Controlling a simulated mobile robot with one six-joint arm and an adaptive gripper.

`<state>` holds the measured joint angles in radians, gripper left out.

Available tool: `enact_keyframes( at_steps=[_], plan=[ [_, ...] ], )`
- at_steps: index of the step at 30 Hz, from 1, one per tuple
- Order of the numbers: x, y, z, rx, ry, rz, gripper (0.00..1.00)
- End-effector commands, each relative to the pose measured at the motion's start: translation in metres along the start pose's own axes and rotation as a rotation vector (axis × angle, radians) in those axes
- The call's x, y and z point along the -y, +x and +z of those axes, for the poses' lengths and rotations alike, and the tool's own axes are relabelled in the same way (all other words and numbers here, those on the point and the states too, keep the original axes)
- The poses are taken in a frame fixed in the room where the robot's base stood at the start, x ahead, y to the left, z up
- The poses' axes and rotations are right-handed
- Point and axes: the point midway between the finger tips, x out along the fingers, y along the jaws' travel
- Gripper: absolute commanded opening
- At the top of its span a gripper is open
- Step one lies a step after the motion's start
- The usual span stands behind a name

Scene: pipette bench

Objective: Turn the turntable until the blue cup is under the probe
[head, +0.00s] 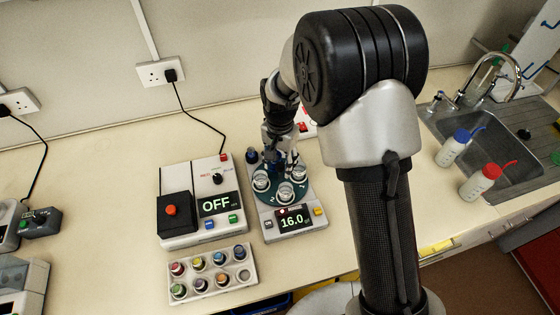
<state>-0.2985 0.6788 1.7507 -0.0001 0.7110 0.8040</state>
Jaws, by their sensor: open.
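The turntable (271,195) is a dark teal disc on a grey unit whose display (292,220) reads 16.0. Clear cups stand on it: one at the left (261,181), one at the front (285,192) and one at the right (299,173). I cannot tell from their contents which is the blue cup. A dark blue shape shows at the back of the disc, partly behind my gripper; I cannot tell whether it is a cup or part of the probe. My gripper (281,152) is open and points down over the back of the turntable. Contact is unclear.
Left of the turntable stands a control box (188,228) with an OFF display and a red button (171,210). In front is a rack (214,289) of several coloured vials. A dark-capped bottle (252,156) stands behind. Wash bottles and a sink are at right.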

Motion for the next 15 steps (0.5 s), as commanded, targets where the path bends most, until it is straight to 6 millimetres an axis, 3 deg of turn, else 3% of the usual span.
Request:
enact_keyframes(
  at_steps=[8, 15],
  plan=[
    [0.0, -0.001, 0.0, 0.0, 0.0, 0.0, 0.44],
    [0.001, -0.034, -0.001, -0.003, 0.0, -0.003, 0.44]
  ],
)
